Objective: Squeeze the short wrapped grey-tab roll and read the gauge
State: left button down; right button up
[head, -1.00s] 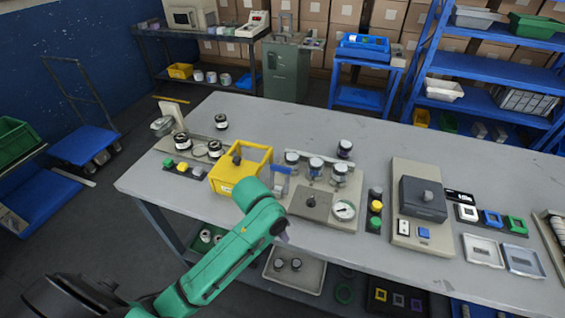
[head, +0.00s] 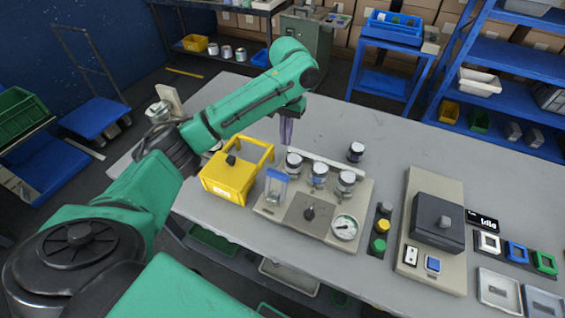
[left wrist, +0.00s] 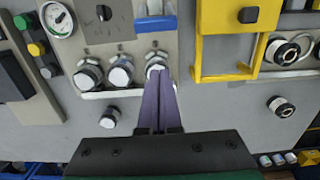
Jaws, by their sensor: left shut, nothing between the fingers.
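I cannot tell which is the short grey-tab one. My left gripper (head: 286,143) is shut and empty, pointing down near the left roll. In the left wrist view its purple fingertips (left wrist: 158,74) overlap that roll (left wrist: 156,60); contact is unclear.
A yellow bin (head: 228,178) stands left of the fixture. The table behind the fixture is mostly clear.

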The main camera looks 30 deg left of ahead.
pick_arm(q)
notch_tip(320, 180, down, 10)
jog(key=shift+f+p, duration=0.1)
jog(key=shift+p, duration=0.9)
jog(key=s+p, duration=0.1)
jog(key=s, duration=0.1)
jog(key=s+r+p, duration=0.1)
jog(key=shift+s+d+r, duration=0.1)
jog(key=shift+s, duration=0.25)
pick_arm(e)
jog(key=r, duration=0.4)
jog(key=shift+w+a+r, duration=0.1)
jog(key=shift+a+r, duration=0.1)
pick_arm(q)
jog(key=shift+w, duration=0.15)
